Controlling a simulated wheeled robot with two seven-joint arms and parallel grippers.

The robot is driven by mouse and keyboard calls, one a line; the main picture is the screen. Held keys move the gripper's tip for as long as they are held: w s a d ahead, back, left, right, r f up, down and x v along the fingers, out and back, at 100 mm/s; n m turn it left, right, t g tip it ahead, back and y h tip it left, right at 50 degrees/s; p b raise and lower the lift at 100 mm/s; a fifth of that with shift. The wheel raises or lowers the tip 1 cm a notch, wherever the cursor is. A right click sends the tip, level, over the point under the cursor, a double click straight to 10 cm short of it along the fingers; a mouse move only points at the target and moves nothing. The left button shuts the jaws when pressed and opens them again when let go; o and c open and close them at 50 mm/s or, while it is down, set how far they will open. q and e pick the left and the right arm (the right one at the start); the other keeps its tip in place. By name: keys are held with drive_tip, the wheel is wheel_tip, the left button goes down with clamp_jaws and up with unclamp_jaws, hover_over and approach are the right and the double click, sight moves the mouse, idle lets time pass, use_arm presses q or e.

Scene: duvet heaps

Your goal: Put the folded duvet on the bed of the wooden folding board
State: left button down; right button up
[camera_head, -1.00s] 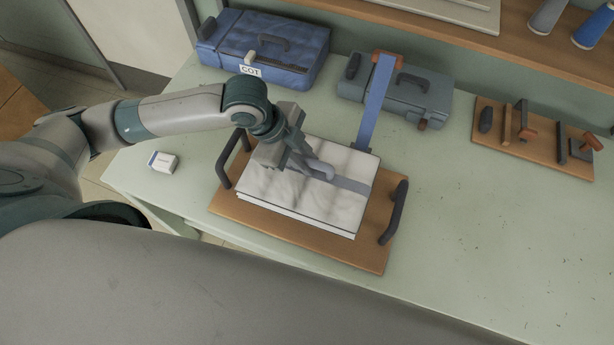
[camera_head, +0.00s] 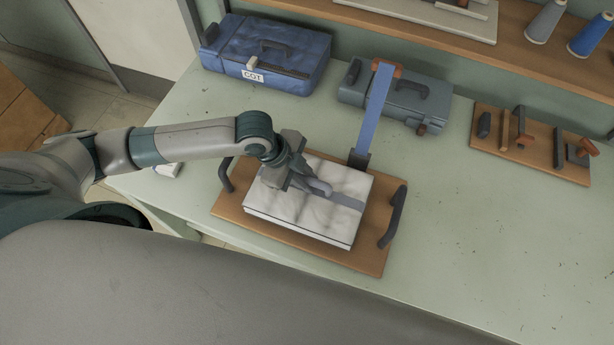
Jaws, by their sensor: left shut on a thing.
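The folded duvet (camera_head: 300,212) is a flat white quilted block with a grey band across its top. It lies over the middle of the wooden folding board (camera_head: 372,262), which has a dark handle at each end. I cannot tell whether the duvet rests on the board or hangs just above it. My left gripper (camera_head: 318,187) comes in from the left and is shut on the duvet at the top, by the grey band; its fingertips are partly hidden. A blue strap (camera_head: 375,110) stands up from a dark block at the board's far edge. My right gripper is out of view.
On the green table (camera_head: 450,235), a blue case (camera_head: 265,50) and a grey case (camera_head: 420,98) stand behind. A small white box (camera_head: 167,169) is partly hidden by my left arm. A wooden tool rack (camera_head: 530,150) lies to the right. The right front is clear.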

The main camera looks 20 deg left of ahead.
use_arm(q)
drive_tip(key=shift+f, duration=0.1)
drive_tip(key=c, duration=1.6)
unclamp_jaws()
drive_tip(key=shift+c, duration=0.2)
drive_tip(key=shift+a+r, duration=0.25)
drive_tip(key=shift+r, duration=0.2)
drive_tip(key=b+v, duration=0.2)
drive_tip(key=v, duration=0.9)
drive_tip(key=shift+b, duration=0.4)
drive_tip(key=shift+d, duration=0.1)
